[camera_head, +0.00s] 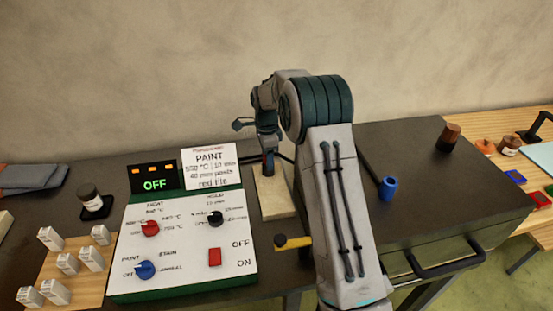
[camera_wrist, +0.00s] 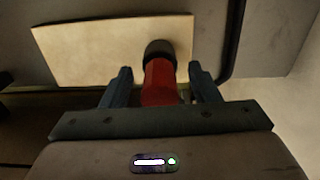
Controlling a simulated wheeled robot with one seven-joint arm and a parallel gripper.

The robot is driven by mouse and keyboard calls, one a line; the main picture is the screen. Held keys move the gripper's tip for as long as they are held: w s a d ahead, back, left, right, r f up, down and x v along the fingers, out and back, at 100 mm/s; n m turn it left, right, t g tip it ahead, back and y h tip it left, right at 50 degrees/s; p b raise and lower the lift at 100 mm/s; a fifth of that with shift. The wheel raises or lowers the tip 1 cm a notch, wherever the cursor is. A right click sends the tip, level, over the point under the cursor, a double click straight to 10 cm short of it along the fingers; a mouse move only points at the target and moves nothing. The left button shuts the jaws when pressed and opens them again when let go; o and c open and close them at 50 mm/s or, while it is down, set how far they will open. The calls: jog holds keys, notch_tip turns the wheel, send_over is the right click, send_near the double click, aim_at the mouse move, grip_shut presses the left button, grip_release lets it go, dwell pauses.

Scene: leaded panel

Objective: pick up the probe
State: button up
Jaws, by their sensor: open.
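A red handle with a dark collar, apparently the probe (camera_wrist: 158,85), stands on a pale block (camera_head: 272,198). In the wrist view it lies between the two fingers of my gripper (camera_wrist: 160,76), with a gap on each side. The pale block (camera_wrist: 100,50) shows behind it there. In the head view my gripper (camera_head: 267,150) is above the block, at the red handle (camera_head: 268,165), which is small and partly covered. My gripper is open. The handle's lower end is hidden.
A control panel (camera_head: 190,270) with knobs and an OFF display (camera_head: 153,178) is left of the block. A yellow-ended lever (camera_head: 293,242) juts out in front.

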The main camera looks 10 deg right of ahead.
jog(key=shift+d, duration=0.1)
jog(key=c, duration=1.1)
